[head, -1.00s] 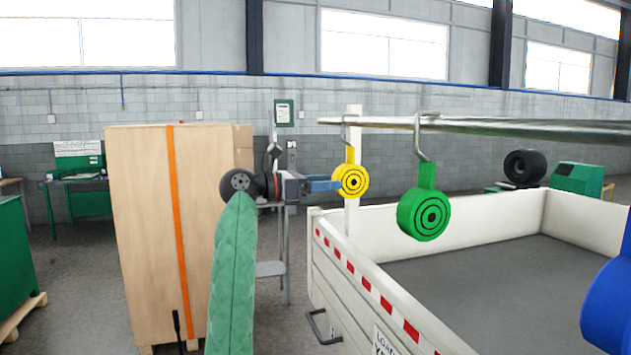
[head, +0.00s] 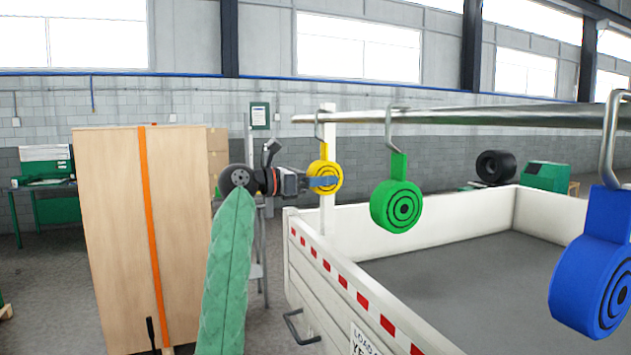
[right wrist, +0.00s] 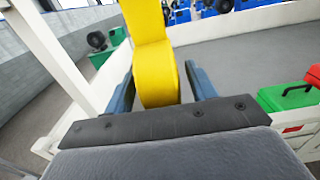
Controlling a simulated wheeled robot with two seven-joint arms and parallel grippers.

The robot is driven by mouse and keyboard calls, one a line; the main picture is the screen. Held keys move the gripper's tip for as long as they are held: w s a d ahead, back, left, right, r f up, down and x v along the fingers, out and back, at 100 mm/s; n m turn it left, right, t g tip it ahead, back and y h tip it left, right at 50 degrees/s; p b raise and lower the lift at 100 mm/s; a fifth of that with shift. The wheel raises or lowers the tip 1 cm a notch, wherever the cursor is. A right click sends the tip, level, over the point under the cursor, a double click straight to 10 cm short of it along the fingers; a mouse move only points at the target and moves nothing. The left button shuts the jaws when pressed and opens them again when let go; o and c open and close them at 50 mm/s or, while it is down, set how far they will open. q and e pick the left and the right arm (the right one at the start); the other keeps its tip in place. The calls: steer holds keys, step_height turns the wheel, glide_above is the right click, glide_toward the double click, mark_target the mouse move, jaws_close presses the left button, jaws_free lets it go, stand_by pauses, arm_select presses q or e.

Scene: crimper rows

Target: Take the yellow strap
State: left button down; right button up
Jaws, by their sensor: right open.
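The yellow strap (head: 329,176) is a round coil with black rings, hanging from a hook on the metal rail at its left end. My right gripper (head: 326,182) is at the coil in the head view and partly covers it. In the right wrist view the yellow strap (right wrist: 158,75) hangs between the two blue fingers of the right gripper (right wrist: 160,88). The fingers are open, one on each side of the coil, with a gap showing on the right. My left gripper is not in view.
A green strap (head: 397,205) and a blue strap (head: 592,275) hang farther right on the same rail (head: 450,116). The white-walled truck bed (head: 340,300) is below. A tall wooden crate (head: 115,240) with an orange band stands at the left.

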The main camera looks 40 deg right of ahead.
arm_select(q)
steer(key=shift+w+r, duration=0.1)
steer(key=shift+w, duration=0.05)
arm_select(e)
steer(key=c, duration=1.2)
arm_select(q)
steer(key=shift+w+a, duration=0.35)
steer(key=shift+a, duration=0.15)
arm_select(e)
steer(key=shift+r, duration=0.1)
steer(key=shift+r, duration=0.1)
